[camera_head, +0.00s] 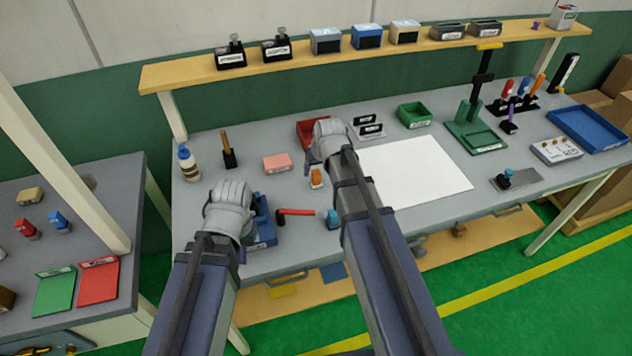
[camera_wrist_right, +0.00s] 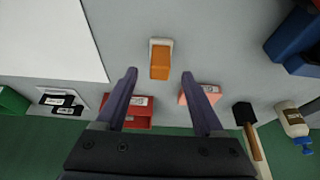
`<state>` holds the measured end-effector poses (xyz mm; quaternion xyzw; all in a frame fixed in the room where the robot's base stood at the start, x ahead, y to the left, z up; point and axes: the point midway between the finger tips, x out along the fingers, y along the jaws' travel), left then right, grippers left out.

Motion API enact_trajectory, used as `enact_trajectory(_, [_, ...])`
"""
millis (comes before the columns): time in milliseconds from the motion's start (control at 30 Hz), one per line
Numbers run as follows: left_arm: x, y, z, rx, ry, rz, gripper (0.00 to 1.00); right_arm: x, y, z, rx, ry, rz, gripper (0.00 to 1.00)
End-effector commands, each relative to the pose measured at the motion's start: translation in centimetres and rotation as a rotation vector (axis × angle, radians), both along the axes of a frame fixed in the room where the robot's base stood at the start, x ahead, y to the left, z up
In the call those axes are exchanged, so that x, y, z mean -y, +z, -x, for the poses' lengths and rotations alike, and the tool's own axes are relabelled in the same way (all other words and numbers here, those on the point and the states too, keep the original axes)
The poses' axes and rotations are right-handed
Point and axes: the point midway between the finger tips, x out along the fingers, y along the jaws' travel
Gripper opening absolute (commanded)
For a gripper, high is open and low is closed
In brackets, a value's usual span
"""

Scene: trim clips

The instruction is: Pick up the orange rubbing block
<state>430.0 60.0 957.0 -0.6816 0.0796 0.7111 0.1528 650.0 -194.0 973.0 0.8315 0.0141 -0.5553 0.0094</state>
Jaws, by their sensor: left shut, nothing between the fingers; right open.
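The orange rubbing block (camera_head: 316,179) stands on the grey bench, left of the white sheet. It has a pale end and also shows in the right wrist view (camera_wrist_right: 160,65), just beyond and between the fingertips. My right gripper (camera_head: 316,165) is above the bench close to the block; in its wrist view the fingers (camera_wrist_right: 159,76) are open with nothing held. My left gripper (camera_head: 230,195) is over the bench to the left, beside a blue bin; its fingers are mostly hidden by the wrist and it appears shut and empty.
A red bin (camera_head: 308,130) and a pink block (camera_head: 277,162) lie near the orange block. A red-handled tool (camera_head: 297,212) lies in front of it. The blue bin (camera_head: 263,225) is by my left gripper. The white sheet (camera_head: 415,170) is clear.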

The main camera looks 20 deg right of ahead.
Motion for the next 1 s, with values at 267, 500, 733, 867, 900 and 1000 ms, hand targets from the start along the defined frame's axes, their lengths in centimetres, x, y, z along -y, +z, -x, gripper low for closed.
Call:
enact_trajectory(267, [0.0, -3.4, 0.0, 0.000, 0.000, 0.000, 0.00, -0.1, -3.4, -1.7, 0.000, 0.000, 0.000, 0.70])
enact_trajectory(500, [0.0, -3.2, 0.0, 0.000, 0.000, 0.000, 0.00, -0.1, -3.2, -1.8, 0.000, 0.000, 0.000, 0.70])
enact_trajectory(733, [0.0, -3.2, 0.0, 0.000, 0.000, 0.000, 0.00, -0.1, -3.2, -1.8, 0.000, 0.000, 0.000, 0.46])
enact_trajectory(867, [0.0, -3.2, 0.0, 0.000, 0.000, 0.000, 0.00, -0.1, -3.2, -1.8, 0.000, 0.000, 0.000, 0.32])
enact_trajectory(900, [0.0, -3.2, 0.0, 0.000, 0.000, 0.000, 0.00, -0.1, -3.2, -1.8, 0.000, 0.000, 0.000, 0.27])
enact_trajectory(1000, [0.0, -3.2, 0.0, 0.000, 0.000, 0.000, 0.00, -0.1, -3.2, -1.8, 0.000, 0.000, 0.000, 0.16])
